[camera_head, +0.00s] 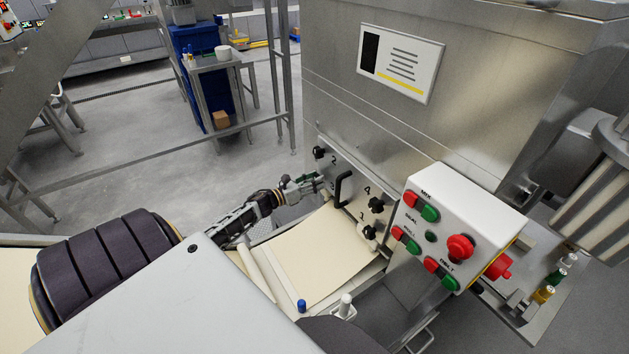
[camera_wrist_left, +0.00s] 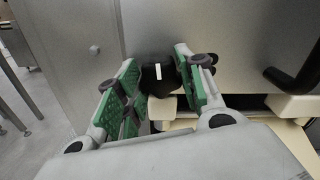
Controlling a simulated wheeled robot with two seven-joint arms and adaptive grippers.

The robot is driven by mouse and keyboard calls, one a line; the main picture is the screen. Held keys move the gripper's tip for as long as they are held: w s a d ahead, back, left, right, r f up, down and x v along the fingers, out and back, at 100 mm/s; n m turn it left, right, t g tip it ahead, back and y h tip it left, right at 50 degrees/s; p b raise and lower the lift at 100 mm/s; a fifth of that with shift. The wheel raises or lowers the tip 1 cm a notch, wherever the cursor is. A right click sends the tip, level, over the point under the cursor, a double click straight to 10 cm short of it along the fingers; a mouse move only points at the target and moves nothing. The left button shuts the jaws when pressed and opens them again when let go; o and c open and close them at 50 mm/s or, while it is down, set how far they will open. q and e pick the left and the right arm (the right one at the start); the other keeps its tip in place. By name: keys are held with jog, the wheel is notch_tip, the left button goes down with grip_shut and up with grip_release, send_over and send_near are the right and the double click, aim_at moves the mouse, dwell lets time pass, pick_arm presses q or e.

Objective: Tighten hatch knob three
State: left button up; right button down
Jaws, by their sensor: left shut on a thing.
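The metal hatch panel (camera_head: 350,180) on the machine carries several black knobs and a black handle (camera_head: 343,189). My left gripper (camera_head: 315,185) is at the panel's lower left corner, left of the handle. In the left wrist view, the gripper (camera_wrist_left: 158,88) is shut on a black knob (camera_wrist_left: 158,78) with a white mark, which sits between the green finger pads. It is the lower left knob, hatch knob three by its place; its number is hard to read. In the head view the gripper hides this knob. My right gripper is not in view.
Other knobs sit at the upper left (camera_head: 319,152), right (camera_head: 376,205) and lower right (camera_head: 368,232). A white control box (camera_head: 455,205) with red and green buttons juts out at right. Pasta sheet (camera_head: 330,245) lies on the belt below the hatch.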

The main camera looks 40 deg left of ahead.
pick_arm(q)
jog(key=o, duration=0.9)
jog(key=shift+s+d+f, duration=0.1)
jog(key=shift+d+f, duration=0.05)
jog(key=shift+f, duration=0.15)
jog(key=shift+o, duration=0.6)
jog(key=shift+r, duration=0.1)
jog(key=v, duration=0.7)
jog(key=shift+s, duration=0.2)
